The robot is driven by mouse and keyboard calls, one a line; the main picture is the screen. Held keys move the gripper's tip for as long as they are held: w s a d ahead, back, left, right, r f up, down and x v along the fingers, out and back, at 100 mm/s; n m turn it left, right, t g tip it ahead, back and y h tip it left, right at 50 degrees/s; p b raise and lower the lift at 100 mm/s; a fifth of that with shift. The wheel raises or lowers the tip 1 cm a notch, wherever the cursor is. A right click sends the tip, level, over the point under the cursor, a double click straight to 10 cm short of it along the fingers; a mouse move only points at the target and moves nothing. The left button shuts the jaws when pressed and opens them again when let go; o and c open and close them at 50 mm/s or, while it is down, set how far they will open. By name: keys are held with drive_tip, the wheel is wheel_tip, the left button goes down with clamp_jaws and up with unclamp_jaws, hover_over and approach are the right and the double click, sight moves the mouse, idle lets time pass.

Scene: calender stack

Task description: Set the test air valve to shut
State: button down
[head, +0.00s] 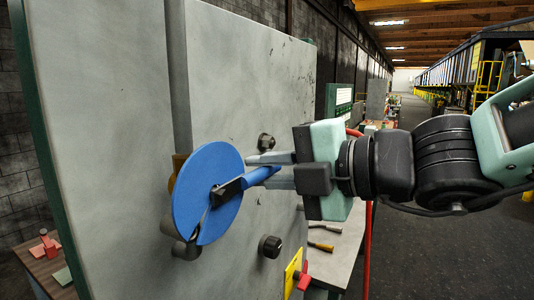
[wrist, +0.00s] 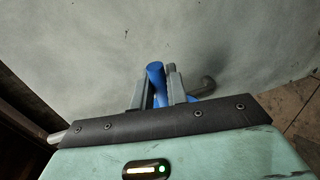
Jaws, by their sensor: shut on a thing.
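The test air valve appears to be the blue round disc (head: 190,195) on the grey panel, with a brass body part (head: 178,163) and a bent grey pipe (head: 185,248) behind it. A blue lever (head: 262,175) runs from a black hub piece (head: 229,190) at the disc, up and to the right. My gripper (head: 266,170) is shut on the blue lever. In the wrist view the lever (wrist: 156,78) stands between the two grey fingers of my gripper (wrist: 157,92). Part of the lever is hidden by the fingers.
The grey panel (head: 110,130) stands close on the left. Black knobs (head: 270,246) stick out near the valve. A bench (head: 340,255) with tools lies behind my gripper. The aisle (head: 415,180) is open.

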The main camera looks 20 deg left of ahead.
drive_tip(key=shift+f, duration=0.2)
idle(0.3)
drive_tip(key=c, duration=1.4)
unclamp_jaws()
drive_tip(key=shift+c, duration=0.2)
drive_tip(key=b+v, duration=0.3)
drive_tip(key=v, duration=1.4)
drive_tip(key=shift+d+r, duration=0.15)
drive_tip(key=shift+d, duration=0.1)
drive_tip(key=shift+w, duration=0.15)
